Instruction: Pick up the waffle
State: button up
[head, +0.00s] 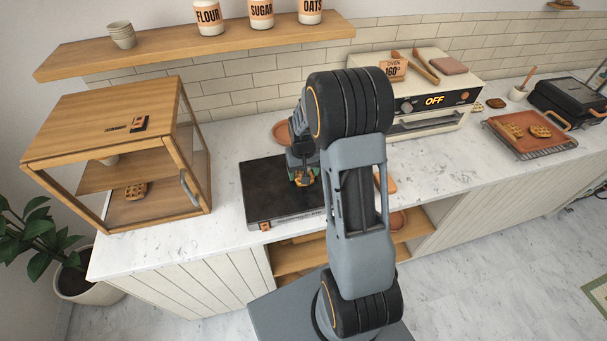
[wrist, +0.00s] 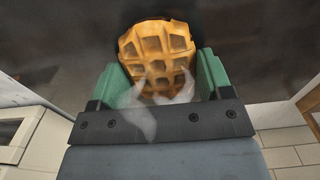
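A golden-brown waffle (wrist: 158,50) sits between the two green fingers of my gripper (wrist: 160,68) in the wrist view. It fills the space between them, and I see no clear gap on either side. The dark griddle surface is behind it. In the head view, my gripper (head: 303,178) is over the black griddle (head: 268,200), with a small orange-brown bit of the waffle showing at its tips. My own arm and gripper hide the rest. I cannot tell whether the waffle is raised off the griddle. Pale smoke or steam drifts across the wrist view.
A wooden display case (head: 115,140) with another waffle (head: 136,191) inside stands to the left. A cream oven (head: 455,100) reading OFF is at the back right. A tray (head: 545,150) with waffles lies farther right, near a black waffle iron (head: 570,100). A shelf (head: 190,45) overhangs the counter.

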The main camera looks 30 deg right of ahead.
jog(key=c, duration=0.5)
jog(key=shift+c, duration=0.2)
jog(key=shift+r, duration=0.15)
